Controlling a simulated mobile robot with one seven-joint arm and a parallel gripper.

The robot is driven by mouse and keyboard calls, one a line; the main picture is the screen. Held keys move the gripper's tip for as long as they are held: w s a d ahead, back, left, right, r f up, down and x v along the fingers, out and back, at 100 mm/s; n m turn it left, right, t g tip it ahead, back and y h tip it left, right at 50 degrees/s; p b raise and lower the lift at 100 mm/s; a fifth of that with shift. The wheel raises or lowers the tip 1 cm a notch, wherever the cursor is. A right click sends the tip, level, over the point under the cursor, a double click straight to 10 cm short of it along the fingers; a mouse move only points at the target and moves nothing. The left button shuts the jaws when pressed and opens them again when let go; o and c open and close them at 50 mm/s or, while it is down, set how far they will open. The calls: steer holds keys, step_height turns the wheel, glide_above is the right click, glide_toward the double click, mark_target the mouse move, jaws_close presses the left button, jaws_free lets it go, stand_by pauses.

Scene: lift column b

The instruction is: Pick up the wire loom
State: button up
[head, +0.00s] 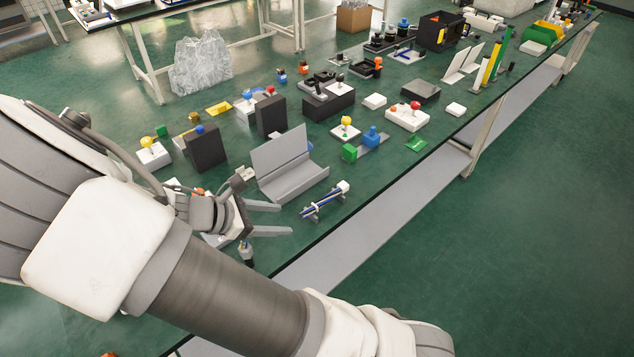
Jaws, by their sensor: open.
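The likely wire loom is a short bundle of blue and pale strands (322,203) with a white block at its upper right end. It lies on the green table top near the front edge, just in front of a grey metal bracket. My gripper (286,219) is open, with its two grey fingers spread and pointing right towards the bundle. The fingertips are a little left of the bundle, with a gap between them and it. Nothing shows between the fingers. I cannot tell the gripper's height above the table.
The grey angled bracket (292,178) stands close behind the gripper and the bundle. Dark upright blocks (204,147) and several small coloured parts crowd the table behind. A small dark bottle-like item (246,252) is below the gripper. A grey shelf (385,216) runs below the table edge.

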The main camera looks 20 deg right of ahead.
steer(key=w+a+f+n+t+h, duration=0.1)
steer(key=w+n+t+h, duration=0.1)
steer(key=n, duration=0.1)
steer(key=n+t+b, duration=0.1)
steer(key=b, duration=0.1)
glide_toward(322, 200)
steer(key=x, duration=0.3)
steer(key=shift+w+r, duration=0.15)
steer(key=shift+w, duration=0.15)
steer(key=x, duration=0.1)
steer(key=b+x, duration=0.1)
steer(key=x, duration=0.2)
steer(key=shift+s+d+f, duration=0.15)
steer(key=shift+d+f, duration=0.15)
steer(key=shift+f, duration=0.1)
steer(key=shift+d+f, duration=0.1)
steer(key=shift+d, duration=0.25)
jaws_close()
